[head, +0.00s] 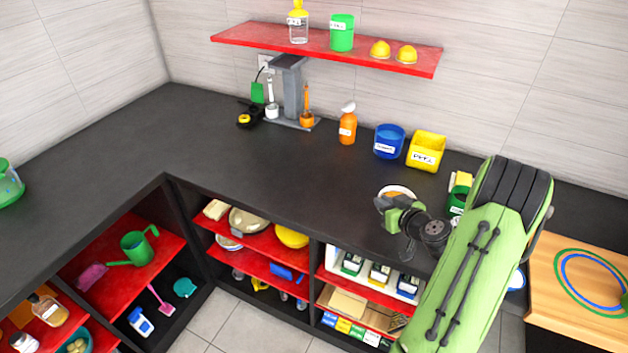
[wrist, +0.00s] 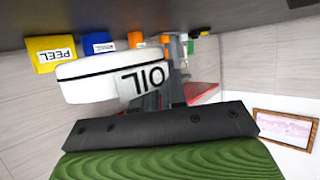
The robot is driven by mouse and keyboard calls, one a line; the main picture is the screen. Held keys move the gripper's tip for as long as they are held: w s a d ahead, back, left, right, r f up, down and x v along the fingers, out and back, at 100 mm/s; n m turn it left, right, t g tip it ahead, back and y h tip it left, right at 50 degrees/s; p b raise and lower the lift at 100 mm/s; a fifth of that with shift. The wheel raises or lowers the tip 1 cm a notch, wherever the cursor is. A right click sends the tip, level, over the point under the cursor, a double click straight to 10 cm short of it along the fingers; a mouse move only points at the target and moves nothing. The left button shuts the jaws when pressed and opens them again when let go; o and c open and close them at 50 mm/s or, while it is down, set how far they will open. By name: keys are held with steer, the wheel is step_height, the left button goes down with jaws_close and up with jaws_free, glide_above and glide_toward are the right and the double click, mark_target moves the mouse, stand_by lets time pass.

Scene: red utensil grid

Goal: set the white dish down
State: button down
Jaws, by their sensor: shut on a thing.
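The white dish (head: 398,190) is at my gripper (head: 388,208), over the black counter (head: 290,170) near its front edge. In the head view an orange-yellow inside shows within its white rim, and the gripper covers its near side. My gripper is shut on the dish. In the wrist view, which is upside down, the white dish (wrist: 90,82) shows side-on with a black band and the label "OIL". I cannot tell whether its base touches the counter.
Behind the dish stand a blue tub (head: 389,141), a yellow "PEEL" box (head: 426,150) and an orange bottle (head: 347,125). A dark green container (head: 457,199) is close on the right. The counter to the left is clear. A red shelf (head: 330,48) hangs above.

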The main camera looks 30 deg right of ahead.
mark_target(379, 238)
steer(key=f, duration=0.1)
steer(key=s+f, duration=0.1)
steer(key=f, duration=0.1)
steer(key=shift+s+a+f, duration=0.1)
steer(key=shift+s+f, duration=0.1)
steer(key=shift+s, duration=0.15)
steer(key=f, duration=0.6)
steer(key=shift+w+f, duration=0.1)
steer(key=shift+w, duration=0.25)
steer(key=shift+f+b, duration=0.1)
steer(key=shift+b, duration=0.3)
steer(key=c, duration=1.1)
jaws_free()
steer(key=shift+c, duration=0.2)
